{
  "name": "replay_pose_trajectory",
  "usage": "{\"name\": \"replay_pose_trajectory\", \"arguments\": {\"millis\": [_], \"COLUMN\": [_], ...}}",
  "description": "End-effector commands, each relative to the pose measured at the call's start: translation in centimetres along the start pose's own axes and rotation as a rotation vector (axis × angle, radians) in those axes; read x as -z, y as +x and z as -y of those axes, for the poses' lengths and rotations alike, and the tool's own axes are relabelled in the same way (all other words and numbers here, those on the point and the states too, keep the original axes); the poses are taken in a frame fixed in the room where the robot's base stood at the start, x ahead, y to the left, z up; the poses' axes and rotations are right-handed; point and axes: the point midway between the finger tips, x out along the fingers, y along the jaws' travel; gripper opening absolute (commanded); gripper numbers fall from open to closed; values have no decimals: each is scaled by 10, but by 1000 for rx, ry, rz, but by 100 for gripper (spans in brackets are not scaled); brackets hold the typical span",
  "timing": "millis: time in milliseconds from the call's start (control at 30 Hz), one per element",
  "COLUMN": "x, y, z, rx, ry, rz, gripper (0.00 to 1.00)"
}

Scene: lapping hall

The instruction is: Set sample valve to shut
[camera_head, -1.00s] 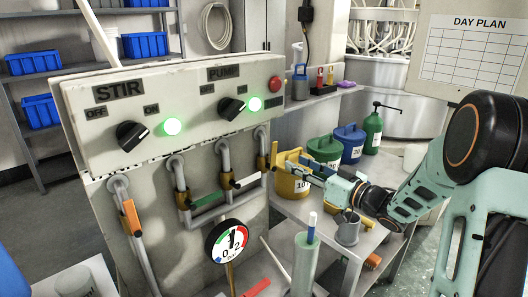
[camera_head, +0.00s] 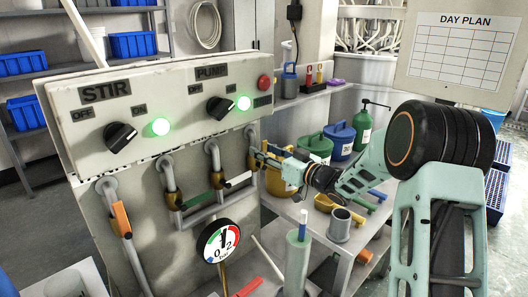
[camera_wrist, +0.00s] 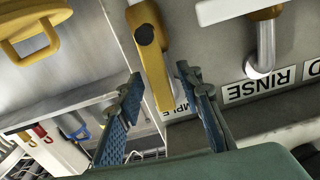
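The sample valve has a yellow lever (camera_wrist: 160,75) with a black pivot knob. In the wrist view the lever runs from the knob toward a partly hidden label (camera_wrist: 182,104) ending in "MPLE". My gripper (camera_wrist: 159,72) is open, with one finger on each side of the lever; I cannot tell whether either finger touches it. In the head view my gripper (camera_head: 258,156) is at the rightmost pipe of the panel, beside the yellow valve body (camera_head: 252,139). The lever is mostly hidden there.
The control panel (camera_head: 160,92) has STIR and PUMP knobs and green lamps. Orange (camera_head: 121,219), green (camera_head: 217,180) and white (camera_head: 238,180) valve levers and a gauge (camera_head: 219,241) are left of my gripper.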

Motion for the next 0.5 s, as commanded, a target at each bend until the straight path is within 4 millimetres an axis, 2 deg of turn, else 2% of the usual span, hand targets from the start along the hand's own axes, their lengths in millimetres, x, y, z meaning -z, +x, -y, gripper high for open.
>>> {"name": "replay_pose_trajectory", "arguments": {"millis": [100,400,500], "x": [0,0,0], "y": [0,0,0], "z": [0,0,0], "rx": [0,0,0], "ry": [0,0,0], "rz": [0,0,0], "gripper": [31,0,0]}}
